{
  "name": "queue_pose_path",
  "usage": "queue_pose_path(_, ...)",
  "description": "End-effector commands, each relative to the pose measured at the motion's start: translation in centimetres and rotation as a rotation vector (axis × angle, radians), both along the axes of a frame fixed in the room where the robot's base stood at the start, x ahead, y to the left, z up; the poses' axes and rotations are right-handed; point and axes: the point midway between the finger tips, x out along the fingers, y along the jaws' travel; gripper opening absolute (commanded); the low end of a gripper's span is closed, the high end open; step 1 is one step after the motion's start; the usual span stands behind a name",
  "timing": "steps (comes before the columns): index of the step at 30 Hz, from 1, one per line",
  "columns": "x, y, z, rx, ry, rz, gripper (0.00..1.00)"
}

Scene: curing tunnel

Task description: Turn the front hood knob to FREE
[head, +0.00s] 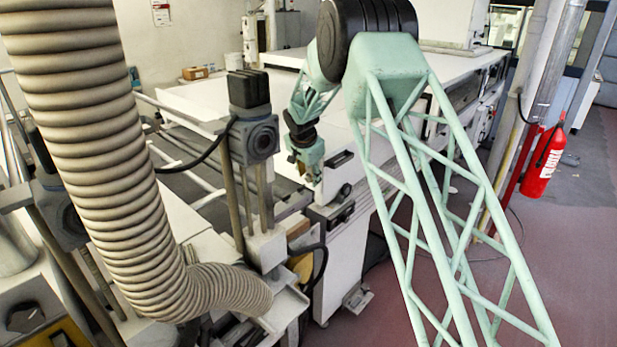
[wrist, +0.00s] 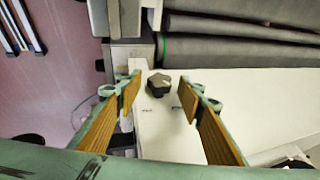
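The dark lobed knob (wrist: 158,84) sits on a white panel in the wrist view. Two small dark labels lie near it, one below it and one to its lower right, too blurred to read. My gripper (wrist: 160,90) is open, with its wood-coloured finger pads to the left and right of the knob and a gap on each side. I cannot tell how far the fingertips are from the panel. In the head view my gripper (head: 310,170) hangs over the near end of the white machine; which knob there is the same one is unclear.
A thick ribbed hose (head: 100,150) and a dark-headed post (head: 252,135) stand left of my gripper in the head view. Grey rollers (wrist: 240,50) lie beyond the knob in the wrist view. A red extinguisher (head: 545,160) hangs at the right, beside open floor.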

Motion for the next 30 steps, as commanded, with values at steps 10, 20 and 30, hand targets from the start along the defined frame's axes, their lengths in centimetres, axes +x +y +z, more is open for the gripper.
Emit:
queue_pose_path(10,-0.02,0.01,0.01,0.000,0.000,0.000,0.13)
queue_pose_path(20,0.06,0.12,-0.03,-0.019,0.014,0.001,0.11)
queue_pose_path(30,0.22,0.28,0.05,-0.093,0.068,0.002,0.11)
